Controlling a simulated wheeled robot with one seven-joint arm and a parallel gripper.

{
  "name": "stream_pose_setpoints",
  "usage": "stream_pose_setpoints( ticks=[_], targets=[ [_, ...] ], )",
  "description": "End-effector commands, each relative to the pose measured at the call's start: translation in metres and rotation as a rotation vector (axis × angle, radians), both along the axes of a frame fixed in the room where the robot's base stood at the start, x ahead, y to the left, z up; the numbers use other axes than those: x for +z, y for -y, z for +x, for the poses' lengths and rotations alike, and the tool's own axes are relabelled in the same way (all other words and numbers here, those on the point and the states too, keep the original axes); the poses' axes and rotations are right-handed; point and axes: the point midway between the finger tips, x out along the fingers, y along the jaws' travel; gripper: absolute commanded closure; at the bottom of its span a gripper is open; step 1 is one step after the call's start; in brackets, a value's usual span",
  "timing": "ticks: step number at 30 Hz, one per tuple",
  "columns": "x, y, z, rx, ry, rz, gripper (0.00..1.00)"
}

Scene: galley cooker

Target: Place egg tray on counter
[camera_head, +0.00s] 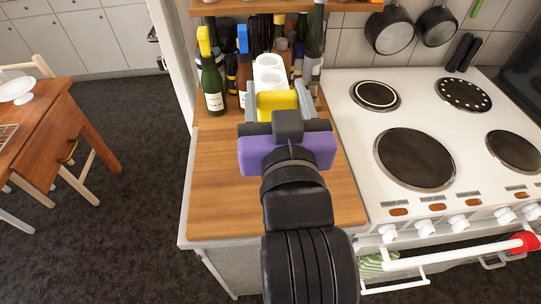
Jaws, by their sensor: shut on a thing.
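My gripper (276,90) reaches forward over the back of the wooden counter (225,175). Its two grey fingers are shut on the egg tray (269,76), a narrow white piece with rounded cups that extends beyond the fingers toward the bottles. The gripper's body hides the near part of the tray. I cannot tell whether the tray touches the counter or is held above it.
Several bottles stand crowded at the counter's back, with a green one (212,85) at the left. A white cooker (360,140) adjoins on the right. Pans (389,32) hang behind it. The counter's front left is bare. A wooden table (45,125) stands far left.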

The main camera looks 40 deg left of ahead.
Motion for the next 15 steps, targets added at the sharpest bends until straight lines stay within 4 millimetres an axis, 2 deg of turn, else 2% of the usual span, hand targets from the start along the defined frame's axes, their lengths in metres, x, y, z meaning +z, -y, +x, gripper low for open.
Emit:
stream_pose_setpoints(
  ticks=[5,15],
  targets=[
    [-0.027,0.000,-0.006,0.010,-0.004,-0.003,0.88],
    [-0.109,0.000,-0.005,0.010,-0.004,-0.005,0.88]
  ],
)
